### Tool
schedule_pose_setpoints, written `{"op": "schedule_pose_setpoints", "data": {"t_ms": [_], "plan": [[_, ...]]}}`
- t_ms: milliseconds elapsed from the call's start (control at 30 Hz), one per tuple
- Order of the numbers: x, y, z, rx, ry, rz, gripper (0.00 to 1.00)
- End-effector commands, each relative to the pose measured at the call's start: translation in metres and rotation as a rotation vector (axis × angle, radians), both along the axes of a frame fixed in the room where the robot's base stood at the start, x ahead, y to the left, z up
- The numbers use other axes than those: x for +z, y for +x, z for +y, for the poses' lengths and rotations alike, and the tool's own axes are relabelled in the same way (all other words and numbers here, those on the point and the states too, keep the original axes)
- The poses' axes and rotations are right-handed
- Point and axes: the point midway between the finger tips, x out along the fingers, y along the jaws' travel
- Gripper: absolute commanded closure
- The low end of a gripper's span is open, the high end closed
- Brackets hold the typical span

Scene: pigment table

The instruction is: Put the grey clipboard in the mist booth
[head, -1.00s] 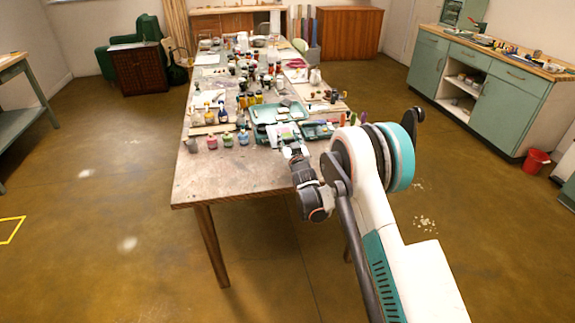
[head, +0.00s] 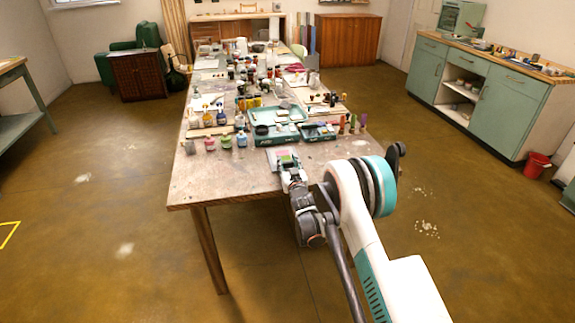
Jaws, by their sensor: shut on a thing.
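The grey clipboard (head: 273,155) shows as a small flat board with a pink and green patch on it, just in front of the green trays. My gripper (head: 287,164) is at its near edge and is shut on it. The arm covers part of the board, and I cannot tell whether it touches the tabletop. I cannot pick out the mist booth with certainty in this view.
The long wooden table (head: 215,183) is bare at its near left end. Green trays (head: 262,139), paint bottles (head: 226,142) and many small jars crowd it farther back. A red bucket (head: 537,164) stands on the floor by the green cabinets (head: 507,118) at right.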

Motion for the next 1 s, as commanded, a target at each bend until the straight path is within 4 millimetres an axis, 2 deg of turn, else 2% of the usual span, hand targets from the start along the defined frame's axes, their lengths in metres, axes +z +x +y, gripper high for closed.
{"op": "schedule_pose_setpoints", "data": {"t_ms": [167,200,267,667,833,1000], "plan": [[-0.002,0.0,0.0,0.0,0.0,0.0,0.89],[-0.002,0.0,0.0,0.0,0.0,0.0,0.52],[-0.002,0.0,0.0,0.0,0.0,0.0,0.41],[0.001,0.0,0.0,0.0,0.0,0.0,0.41],[0.003,-0.02,-0.006,0.0,0.001,0.0,0.41],[0.004,-0.055,-0.016,0.0,0.001,0.0,0.41]]}}
